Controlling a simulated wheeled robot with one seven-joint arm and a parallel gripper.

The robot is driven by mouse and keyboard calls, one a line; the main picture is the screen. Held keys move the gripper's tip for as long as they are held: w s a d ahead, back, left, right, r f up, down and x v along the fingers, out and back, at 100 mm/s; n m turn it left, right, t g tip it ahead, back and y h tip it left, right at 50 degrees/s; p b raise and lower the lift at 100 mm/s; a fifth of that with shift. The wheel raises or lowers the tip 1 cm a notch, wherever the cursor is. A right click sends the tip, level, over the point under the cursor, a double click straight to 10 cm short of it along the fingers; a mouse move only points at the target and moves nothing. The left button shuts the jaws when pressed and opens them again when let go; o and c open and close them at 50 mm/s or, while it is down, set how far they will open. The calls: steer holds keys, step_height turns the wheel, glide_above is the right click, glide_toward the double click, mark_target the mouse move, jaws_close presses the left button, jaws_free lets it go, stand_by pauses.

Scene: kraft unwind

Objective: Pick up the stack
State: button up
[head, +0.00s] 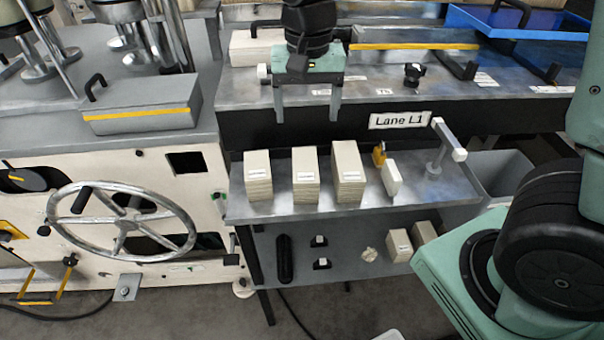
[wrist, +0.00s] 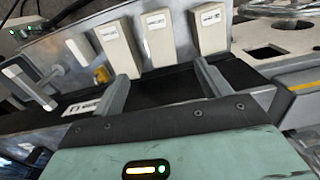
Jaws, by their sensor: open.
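Three cream stacks with small white labels stand upright in a row on the metal shelf (head: 410,207). They are the left stack (head: 257,178), the middle stack (head: 305,176) and the taller right stack (head: 348,174). In the wrist view the order is reversed: right stack (wrist: 118,47), middle stack (wrist: 158,40), left stack (wrist: 212,32). My gripper (head: 307,116) is open and empty, fingers pointing down, in front of the dark lane panel in the picture and above the stacks. In the wrist view my gripper (wrist: 161,72) has its fingers wide apart, with no stack between them.
A yellow item (head: 379,154), a thin cream block (head: 391,179) and a metal post (head: 440,148) stand right of the stacks. The Lane L1 sign (head: 400,120) is behind. Smaller blocks (head: 399,245) stand on the lower shelf. A handwheel machine (head: 122,222) is left.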

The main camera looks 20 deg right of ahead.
mark_target(307, 162)
step_height(307, 162, down, 11)
steer(key=shift+d+f+p, duration=0.15)
steer(key=shift+p, duration=0.3)
steer(key=shift+s+a+f+p, duration=0.1)
steer(key=shift+f+p, duration=0.1)
steer(key=shift+f, duration=0.8)
steer(key=shift+a+f+p, duration=0.1)
steer(key=shift+f+p, duration=0.05)
steer(key=shift+f, duration=0.9)
steer(key=shift+s+a+f+p, duration=0.1)
steer(key=shift+f+p, duration=0.1)
steer(key=shift+f, duration=0.8)
steer(key=c, duration=1.1)
